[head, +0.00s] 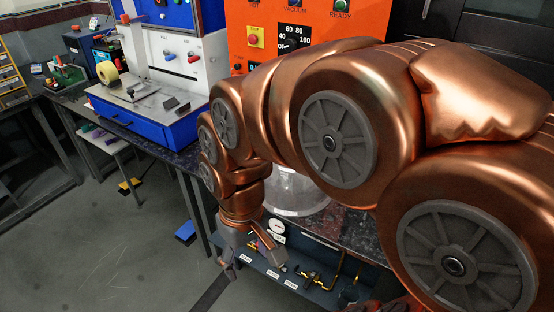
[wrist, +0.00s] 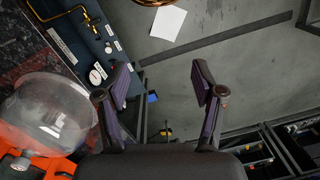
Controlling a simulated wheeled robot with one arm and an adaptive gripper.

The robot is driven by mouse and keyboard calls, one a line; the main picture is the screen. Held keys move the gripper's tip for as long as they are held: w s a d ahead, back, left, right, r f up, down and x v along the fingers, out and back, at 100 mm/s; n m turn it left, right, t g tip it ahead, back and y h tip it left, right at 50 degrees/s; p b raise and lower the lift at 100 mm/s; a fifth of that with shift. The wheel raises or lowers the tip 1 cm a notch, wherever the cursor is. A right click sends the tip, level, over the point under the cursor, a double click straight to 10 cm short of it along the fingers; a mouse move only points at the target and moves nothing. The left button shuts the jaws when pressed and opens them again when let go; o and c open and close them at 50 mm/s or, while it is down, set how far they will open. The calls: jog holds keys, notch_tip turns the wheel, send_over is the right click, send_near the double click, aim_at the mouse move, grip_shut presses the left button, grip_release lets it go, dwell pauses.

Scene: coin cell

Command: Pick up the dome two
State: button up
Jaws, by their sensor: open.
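A clear dome (head: 296,192) sits on the dark speckled counter, partly hidden behind my arm in the head view. In the wrist view a clear dome (wrist: 48,112) fills the lower left, beside an orange-red part. It is the only dome I see, and no number on it is readable. My gripper (head: 252,262) hangs in front of the counter's edge, pointing down, open and empty. In the wrist view the fingers of my gripper (wrist: 162,84) are spread over the floor, with the dome to their left and apart from them.
An orange machine (head: 268,45) with knobs and a dial stands behind the dome. A blue and white bench device (head: 150,130) stands on the left. A lower panel (head: 318,268) with a gauge and brass pipes is below the counter edge. Floor (head: 90,250) is open on the left.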

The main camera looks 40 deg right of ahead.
jog(key=w+d+r+t, duration=0.2)
jog(key=w+d, duration=0.5)
jog(key=w, duration=0.5)
jog(key=w+d+m+t, duration=0.1)
jog(key=w+d, duration=0.2)
jog(key=d, duration=0.6)
jog(key=w+d+r+m+t+h, duration=0.1)
jog(key=w+d+t, duration=0.1)
jog(key=d, duration=0.7)
jog(key=w+d+r+m+t+h, duration=0.1)
jog(key=w+d, duration=0.3)
jog(key=d, duration=0.6)
jog(key=shift+w+r+b, duration=0.15)
jog(key=shift+w+b, duration=0.05)
jog(key=shift+b, duration=0.2)
jog(key=shift+p+x, duration=1.35)
jog(key=shift+x, duration=2.25)
jog(key=shift+s, duration=0.15)
jog(key=shift+c, duration=0.3)
grip_shut()
